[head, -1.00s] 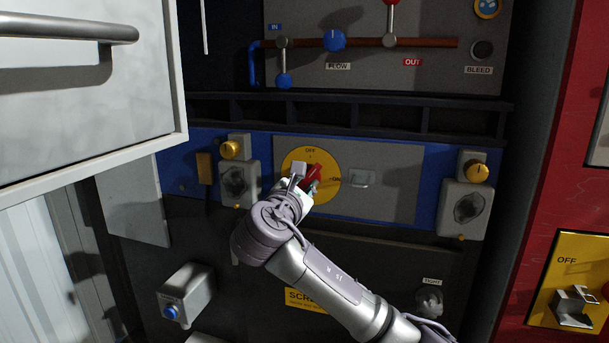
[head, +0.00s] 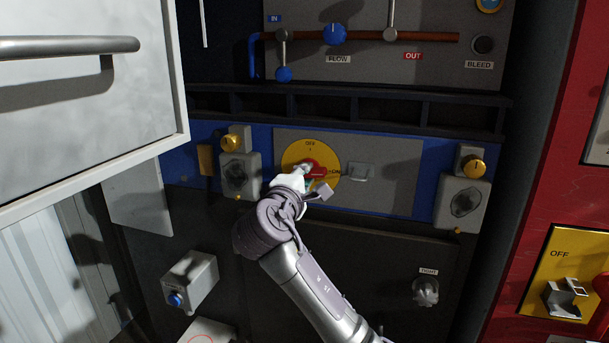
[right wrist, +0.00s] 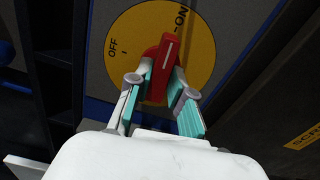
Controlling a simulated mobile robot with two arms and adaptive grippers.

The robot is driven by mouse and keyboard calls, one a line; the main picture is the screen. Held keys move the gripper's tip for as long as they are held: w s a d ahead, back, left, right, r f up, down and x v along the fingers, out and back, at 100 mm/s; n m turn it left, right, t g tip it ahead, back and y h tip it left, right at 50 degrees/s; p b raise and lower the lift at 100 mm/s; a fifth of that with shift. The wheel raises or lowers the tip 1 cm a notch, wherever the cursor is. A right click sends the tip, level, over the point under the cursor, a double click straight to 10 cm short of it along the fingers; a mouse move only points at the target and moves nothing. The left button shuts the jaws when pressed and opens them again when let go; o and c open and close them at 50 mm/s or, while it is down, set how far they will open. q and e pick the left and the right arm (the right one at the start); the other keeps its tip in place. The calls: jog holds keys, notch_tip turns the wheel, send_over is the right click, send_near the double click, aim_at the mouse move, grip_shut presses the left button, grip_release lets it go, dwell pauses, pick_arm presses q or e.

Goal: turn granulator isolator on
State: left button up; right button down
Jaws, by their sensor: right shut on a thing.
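The isolator is a yellow disc (head: 296,157) with a red handle (head: 319,170) on a grey panel, OFF at its top and ON at its right. My right gripper (head: 308,176) is at the handle and partly covers it. In the right wrist view, the red handle (right wrist: 161,66) stands between the two teal-padded fingers of the right gripper (right wrist: 160,88), which is shut on it. The handle's white line points much nearer the ON mark (right wrist: 181,18) than the OFF mark (right wrist: 112,47). Whether it lines up exactly is unclear. My left gripper is out of view.
Grey boxes with yellow knobs (head: 229,143) (head: 476,167) flank the panel. A pipe board with a blue flow knob (head: 335,35) is above. A white cabinet door (head: 80,110) stands close at left, and a red cabinet (head: 545,185) at right.

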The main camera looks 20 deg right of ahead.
jog(key=shift+f+m, duration=0.1)
jog(key=shift+m, duration=0.5)
jog(key=c, duration=1)
grip_release()
jog(key=shift+c, duration=0.2)
jog(key=v, duration=1.2)
